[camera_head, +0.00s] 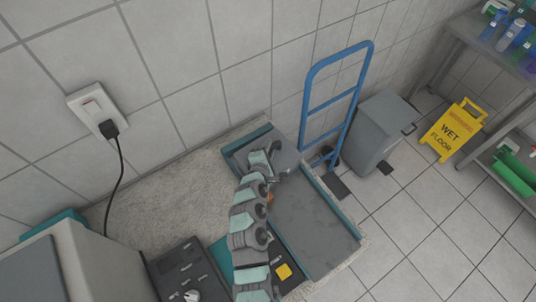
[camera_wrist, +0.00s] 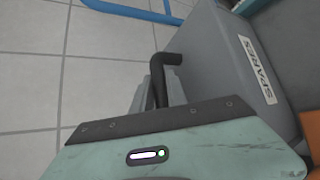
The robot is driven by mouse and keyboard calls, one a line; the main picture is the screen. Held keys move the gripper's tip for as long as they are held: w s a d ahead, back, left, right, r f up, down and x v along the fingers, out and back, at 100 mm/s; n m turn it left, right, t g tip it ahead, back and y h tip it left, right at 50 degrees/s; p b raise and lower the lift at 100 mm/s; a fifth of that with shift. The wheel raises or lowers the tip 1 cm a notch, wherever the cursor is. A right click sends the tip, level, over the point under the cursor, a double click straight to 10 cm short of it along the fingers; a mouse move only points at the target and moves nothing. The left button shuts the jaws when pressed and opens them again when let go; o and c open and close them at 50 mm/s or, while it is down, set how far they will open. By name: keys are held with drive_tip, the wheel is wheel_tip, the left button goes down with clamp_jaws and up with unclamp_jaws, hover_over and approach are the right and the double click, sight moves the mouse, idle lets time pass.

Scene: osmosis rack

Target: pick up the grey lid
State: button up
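The grey lid (camera_head: 283,153) shows in the head view at the far end of the teal-edged tray, partly hidden by my gripper. In the wrist view a grey surface (camera_wrist: 225,60) with a white SPARES label fills the right side, and a dark bent handle (camera_wrist: 160,80) stands out from it. My gripper (camera_head: 270,158) is at the lid in the head view. In the wrist view my gripper's fingers (camera_wrist: 158,92) are at the handle, with the handle between them. Whether they press on it is not clear.
The grey tray floor (camera_head: 315,225) right of my arm is bare. A blue trolley frame (camera_head: 335,95) stands just behind, beside a grey bin (camera_head: 380,130). A yellow wet-floor sign (camera_head: 455,130) stands farther right. A control panel (camera_head: 185,270) is at lower left.

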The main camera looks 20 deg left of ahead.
clamp_jaws()
idle(0.4)
